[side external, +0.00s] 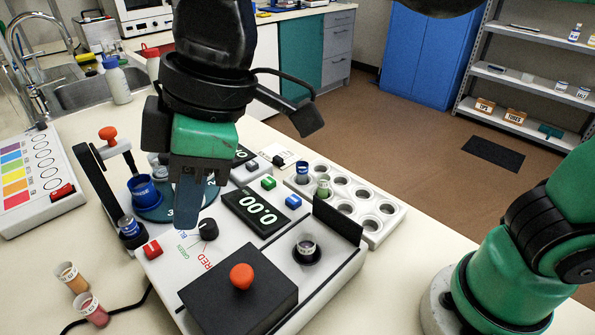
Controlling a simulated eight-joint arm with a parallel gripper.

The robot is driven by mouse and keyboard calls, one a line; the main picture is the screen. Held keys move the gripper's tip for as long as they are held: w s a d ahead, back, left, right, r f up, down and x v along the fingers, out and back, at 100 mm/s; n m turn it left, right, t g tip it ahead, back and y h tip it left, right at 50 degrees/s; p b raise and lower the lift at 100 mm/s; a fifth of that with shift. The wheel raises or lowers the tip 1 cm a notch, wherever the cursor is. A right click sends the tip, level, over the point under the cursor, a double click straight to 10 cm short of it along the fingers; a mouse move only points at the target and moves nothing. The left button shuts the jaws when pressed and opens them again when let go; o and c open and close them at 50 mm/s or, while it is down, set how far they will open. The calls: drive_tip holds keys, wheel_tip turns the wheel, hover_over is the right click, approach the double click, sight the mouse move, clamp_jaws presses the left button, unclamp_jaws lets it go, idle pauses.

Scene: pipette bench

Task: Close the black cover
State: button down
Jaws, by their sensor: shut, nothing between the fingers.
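A black cover (338,220) stands upright as a flap on the white instrument (338,280), beside a round well with a small vial (306,248) in it. The well is uncovered. A black block (265,308) with an orange-red knob (241,276) sits on the instrument's front, left of the well. My gripper (187,222) points down over the left part of the instrument, left of the 0.00 display (257,212). Its fingers are shut and empty. It is apart from the upright cover, and it hides part of the round turntable (160,208).
A black-framed lever with an orange knob (108,133) stands left of my gripper. A white rack of wells (395,209) lies behind the cover. Two small cups, orange (71,279) and pink (92,311), stand at front left. A black dial (208,229) is below my gripper.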

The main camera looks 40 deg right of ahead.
hover_over(212, 292)
drive_tip(key=w+a, duration=0.1)
drive_tip(key=a, duration=0.1)
wheel_tip(212, 292, down, 9)
drive_tip(key=shift+r, duration=0.1)
drive_tip(key=shift+s+d+f, duration=0.2)
drive_tip(key=shift+s+d, duration=0.15)
drive_tip(key=shift+d, duration=0.3)
drive_tip(key=shift+s+d+f, duration=0.2)
drive_tip(key=shift+s+d, duration=0.1)
drive_tip(key=shift+d, duration=0.3)
drive_tip(key=shift+s+d+f, duration=0.1)
drive_tip(key=shift+s+d, duration=0.15)
drive_tip(key=shift+d, duration=0.25)
drive_tip(key=d, duration=1.2)
drive_tip(key=shift+d, duration=0.3)
